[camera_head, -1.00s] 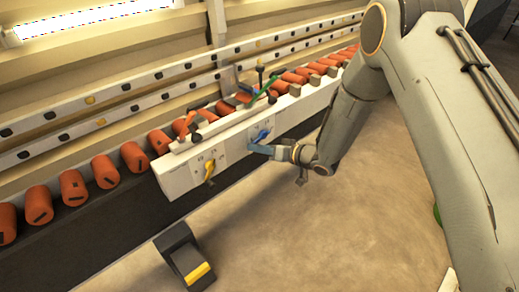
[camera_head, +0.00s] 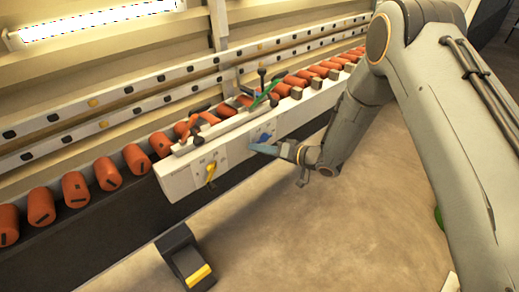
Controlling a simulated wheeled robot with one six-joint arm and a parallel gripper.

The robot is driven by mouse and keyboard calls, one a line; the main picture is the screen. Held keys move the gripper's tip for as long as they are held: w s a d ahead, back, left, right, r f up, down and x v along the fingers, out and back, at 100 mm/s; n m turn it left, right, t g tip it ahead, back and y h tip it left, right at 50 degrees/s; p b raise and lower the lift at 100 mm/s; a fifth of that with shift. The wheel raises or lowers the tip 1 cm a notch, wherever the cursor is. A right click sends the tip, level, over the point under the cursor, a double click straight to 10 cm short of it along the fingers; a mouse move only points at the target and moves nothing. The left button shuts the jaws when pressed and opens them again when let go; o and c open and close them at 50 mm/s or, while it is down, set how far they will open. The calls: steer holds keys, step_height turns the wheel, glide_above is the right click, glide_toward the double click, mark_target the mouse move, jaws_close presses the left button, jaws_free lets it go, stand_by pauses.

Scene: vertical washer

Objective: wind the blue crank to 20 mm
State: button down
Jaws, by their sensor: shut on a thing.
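The blue crank (camera_head: 264,137) is on the front face of the long white beam (camera_head: 232,151), right of a yellow crank (camera_head: 211,172). My gripper (camera_head: 262,148) reaches in from the right and is shut on the blue crank, its bluish jaws partly in front of it. The scale marks beside the crank are too small to read, so I cannot tell the setting.
Orange rollers (camera_head: 75,189) line the machine behind the beam. A black pedal with a yellow bar (camera_head: 198,273) is on the floor. The floor below the beam is otherwise mostly clear.

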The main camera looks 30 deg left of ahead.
steer(key=c, duration=1.6)
jaws_free()
steer(key=shift+w+r, duration=0.4)
steer(key=shift+r, duration=0.05)
steer(key=shift+f, duration=0.1)
steer(key=shift+s+f, duration=0.1)
steer(key=shift+s, duration=0.1)
steer(key=shift+p+v, duration=0.45)
steer(key=shift+v, duration=3.45)
steer(key=shift+w, duration=0.1)
